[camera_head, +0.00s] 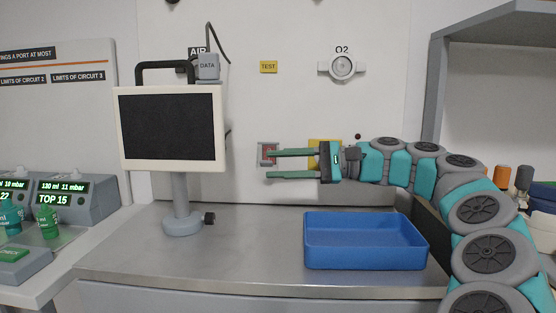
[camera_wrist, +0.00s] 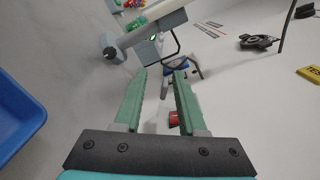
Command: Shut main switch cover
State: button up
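My gripper (camera_head: 268,164) reaches left along the back wall with its two green fingers apart and nothing seen between them. In the wrist view the gripper (camera_wrist: 160,72) also shows open and empty. A small grey-framed part with red in it (camera_head: 267,148) sits on the wall at the upper fingertip; I cannot tell whether it touches. A yellow plate (camera_head: 325,143) on the wall is partly hidden behind my gripper's body. A red piece (camera_wrist: 174,118) shows between the fingers in the wrist view, close to the right one. I cannot make out which part is the switch cover.
A monitor (camera_head: 170,127) on a stand is left of the gripper. A blue tray (camera_head: 365,262) stands on the steel counter (camera_head: 255,260) below it. The O2 outlet (camera_head: 342,67) and TEST label (camera_head: 268,67) are higher on the wall. The counter between stand and tray is clear.

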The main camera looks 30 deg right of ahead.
jog(key=a+m+h, duration=0.4)
jog(key=a+h, duration=0.1)
jog(key=h, duration=0.1)
jog(key=s+d+r+m+t+h+p, duration=0.1)
jog(key=s+d+r+m+t+h, duration=0.15)
jog(key=s+r+m+h, duration=0.55)
jog(key=shift+w+d+f+n+g+h+p, duration=0.15)
jog(key=shift+w+f+n+h, duration=0.2)
jog(key=shift+w+f, duration=1)
jog(key=shift+w+d+f+n+g+h+p, duration=0.1)
jog(key=shift+w+f+n+h, duration=0.25)
jog(key=shift+w+f, duration=1.05)
jog(key=shift+w+d+f+n+g+h+p, duration=0.15)
jog(key=shift+w+f+n, duration=0.45)
jog(key=shift+w, duration=1.35)
jog(key=shift+f, duration=0.15)
jog(key=shift+c, duration=0.3)
grip_shut()
